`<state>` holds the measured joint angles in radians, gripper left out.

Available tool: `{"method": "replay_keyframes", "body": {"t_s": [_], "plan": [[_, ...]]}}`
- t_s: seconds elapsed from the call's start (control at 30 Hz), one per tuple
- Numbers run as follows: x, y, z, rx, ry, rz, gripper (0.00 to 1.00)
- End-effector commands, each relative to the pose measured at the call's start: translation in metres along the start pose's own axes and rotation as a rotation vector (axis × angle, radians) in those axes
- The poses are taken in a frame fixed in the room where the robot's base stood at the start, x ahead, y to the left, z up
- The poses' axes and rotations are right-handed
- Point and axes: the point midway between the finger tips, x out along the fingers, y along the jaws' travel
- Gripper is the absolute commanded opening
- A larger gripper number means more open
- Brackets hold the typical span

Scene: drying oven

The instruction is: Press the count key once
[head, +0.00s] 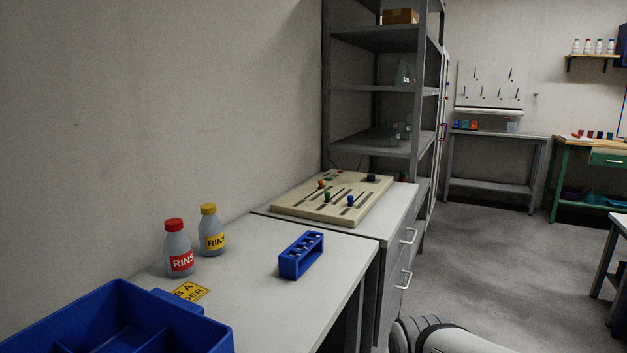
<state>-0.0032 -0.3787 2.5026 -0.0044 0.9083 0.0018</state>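A beige slotted panel (335,209) lies on the grey cabinet top beyond the near bench. It carries a red-orange knob (321,185), a green knob (327,197) and a blue knob (350,200) by dark slots. A black part (371,178) and a small green part (329,178) are at its far side. I cannot tell which part, if any, is the count key; no label is readable at this distance. My gripper is out of view; only a white and dark link of my arm shows at the bottom.
The near bench (268,310) holds a blue bin (120,318), a red-capped bottle (178,250), a yellow-capped bottle (211,232), a yellow label (190,291) and a blue rack (301,256). Grey shelving (375,88) stands behind the panel. Open floor (480,260) lies to the right.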

Motion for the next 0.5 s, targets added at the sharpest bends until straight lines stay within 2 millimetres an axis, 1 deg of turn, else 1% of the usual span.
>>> {"method": "replay_keyframes", "body": {"t_s": [0.03,0.07,0.4,0.5], "plan": [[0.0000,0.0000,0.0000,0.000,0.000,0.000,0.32],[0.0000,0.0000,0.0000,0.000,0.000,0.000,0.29],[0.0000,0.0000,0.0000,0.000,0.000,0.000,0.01],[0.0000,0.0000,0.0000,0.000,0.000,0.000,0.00]]}}
